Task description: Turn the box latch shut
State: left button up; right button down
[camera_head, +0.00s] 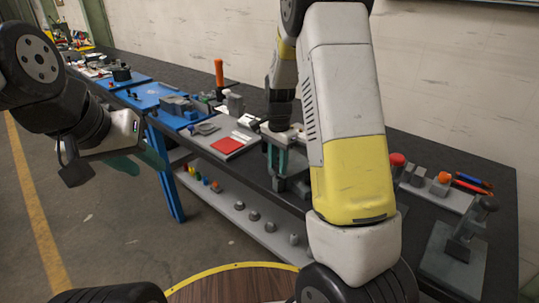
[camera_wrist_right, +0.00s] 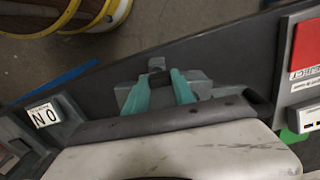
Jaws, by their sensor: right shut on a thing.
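My right gripper (camera_head: 282,165) reaches down at the front edge of the dark bench. In the right wrist view its teal fingers (camera_wrist_right: 160,88) are closed in on a small grey part with a dark knob, which I take to be the box latch (camera_wrist_right: 157,66). The fingers cover much of it, and I cannot tell how far it is turned. In the head view my arm and fingers hide most of this spot. My left gripper (camera_head: 139,157) hangs empty over the floor in front of the bench, its teal fingers apart.
A grey board with a red square (camera_head: 228,145) lies left of my right gripper. Blue trays (camera_head: 172,118) stand further left. An orange-handled tool (camera_head: 219,72) stands behind. A lower shelf (camera_head: 235,208) holds several small knobs. A grey stand (camera_head: 466,240) is at right.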

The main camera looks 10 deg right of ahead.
jog(key=n, duration=0.8)
jog(key=shift+s, duration=0.1)
jog(key=n, duration=0.4)
jog(key=shift+s+n, duration=0.1)
jog(key=shift+n, duration=0.2)
jog(key=shift+s+n, duration=0.1)
jog(key=shift+n, duration=1.7)
jog(key=shift+a, duration=0.1)
jog(key=c, duration=1)
grip_release()
jog(key=shift+c, duration=0.2)
